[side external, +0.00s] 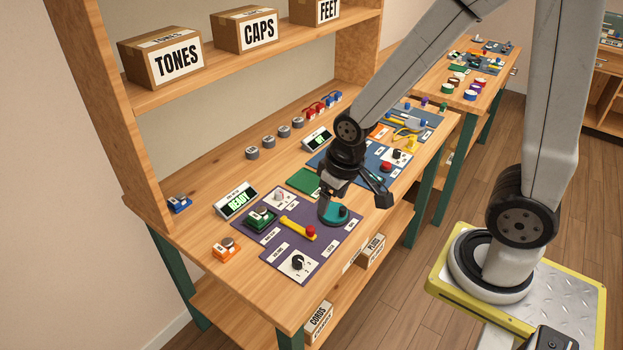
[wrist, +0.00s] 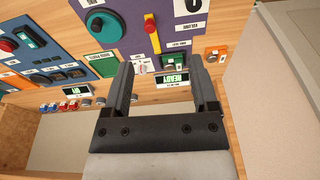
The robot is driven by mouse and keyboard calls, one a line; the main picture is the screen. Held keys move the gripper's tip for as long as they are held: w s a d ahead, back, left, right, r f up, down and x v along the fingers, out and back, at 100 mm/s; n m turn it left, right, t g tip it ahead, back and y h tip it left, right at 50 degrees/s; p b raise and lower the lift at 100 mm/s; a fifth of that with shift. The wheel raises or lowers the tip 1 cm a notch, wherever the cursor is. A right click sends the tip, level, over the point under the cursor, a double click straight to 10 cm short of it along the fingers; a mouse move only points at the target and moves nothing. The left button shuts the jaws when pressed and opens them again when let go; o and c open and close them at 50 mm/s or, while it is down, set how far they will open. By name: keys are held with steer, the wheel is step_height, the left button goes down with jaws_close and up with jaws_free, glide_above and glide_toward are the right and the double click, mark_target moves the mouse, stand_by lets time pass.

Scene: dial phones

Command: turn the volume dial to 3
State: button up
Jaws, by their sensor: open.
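The volume dial (side external: 298,263) is a black knob on a white plate at the front corner of the purple panel. In the wrist view only part of its white plate (wrist: 188,10) shows at the top edge, beside a VOLUME label; the knob is mostly cut off. My gripper (side external: 327,187) is over the panel's far side, near the round teal dial (side external: 340,214), apart from the volume dial. In the wrist view my gripper (wrist: 162,62) has its two fingers spread with nothing between them. The knob's pointer setting is too small to read.
A yellow lever with a red ball (side external: 300,228) stands between my gripper and the volume dial. A green switch box (side external: 261,218), a READY display (side external: 236,201) and an orange button box (side external: 226,249) are nearby. Blue panels with more controls lie farther along the bench.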

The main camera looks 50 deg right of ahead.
steer(key=m+g, duration=0.2)
glide_above(298, 259)
steer(key=f, duration=0.7)
steer(key=shift+s+d+f, duration=0.1)
steer(key=shift+d+f, duration=0.1)
steer(key=shift+a+f, duration=0.3)
steer(key=shift+f, duration=0.1)
steer(key=shift+f, duration=0.15)
steer(key=shift+f, duration=3.7)
jaws_close()
